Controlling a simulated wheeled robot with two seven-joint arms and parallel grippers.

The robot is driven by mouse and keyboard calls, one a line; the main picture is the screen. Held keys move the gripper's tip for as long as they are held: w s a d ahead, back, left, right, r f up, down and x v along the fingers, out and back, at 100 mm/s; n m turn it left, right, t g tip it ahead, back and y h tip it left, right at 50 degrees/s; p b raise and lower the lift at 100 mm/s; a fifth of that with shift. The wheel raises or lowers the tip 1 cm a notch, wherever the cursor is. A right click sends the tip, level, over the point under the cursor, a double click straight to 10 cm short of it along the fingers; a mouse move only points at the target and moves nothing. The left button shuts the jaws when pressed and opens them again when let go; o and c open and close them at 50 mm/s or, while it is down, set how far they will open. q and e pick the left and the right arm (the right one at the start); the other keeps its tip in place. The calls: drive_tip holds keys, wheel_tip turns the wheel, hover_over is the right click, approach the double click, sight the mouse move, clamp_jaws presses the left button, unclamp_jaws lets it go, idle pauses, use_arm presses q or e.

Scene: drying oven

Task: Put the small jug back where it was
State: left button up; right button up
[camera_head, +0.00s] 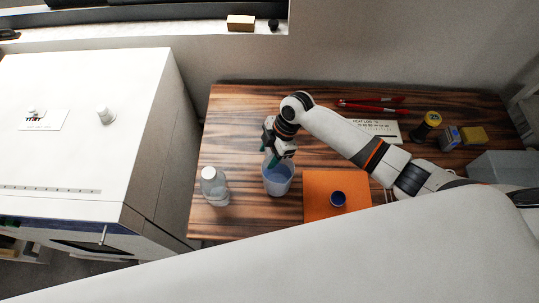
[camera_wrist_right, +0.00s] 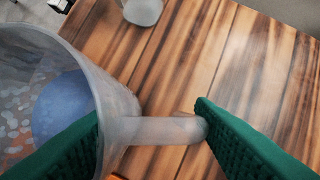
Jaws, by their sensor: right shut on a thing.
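The small jug (camera_head: 278,181) is translucent and pale bluish, and it is over the left part of the wooden table, between a clear bottle and an orange mat. My right gripper (camera_head: 274,158) is at the jug's back side. In the right wrist view, the jug (camera_wrist_right: 118,92) fills the left side, and its handle (camera_wrist_right: 165,131) lies between the green fingers. A blue round patch and pale specks show inside or through the jug. I cannot tell whether its base touches the table. My left gripper is not in view.
The clear bottle (camera_head: 214,186) with a white cap stands left of the jug. The orange mat (camera_head: 318,181) with a blue-topped round container (camera_head: 338,198) lies to the right. A white oven (camera_head: 85,120) stands left of the table (camera_head: 235,125).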

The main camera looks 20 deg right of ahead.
drive_tip(key=shift+f, duration=0.8)
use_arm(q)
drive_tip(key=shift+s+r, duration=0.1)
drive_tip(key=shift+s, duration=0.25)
use_arm(e)
drive_tip(key=shift+f, duration=0.2)
drive_tip(key=o, duration=1.4)
drive_tip(key=shift+r, duration=0.15)
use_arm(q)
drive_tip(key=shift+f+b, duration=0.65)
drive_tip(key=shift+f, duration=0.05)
use_arm(e)
drive_tip(key=v, duration=1.2)
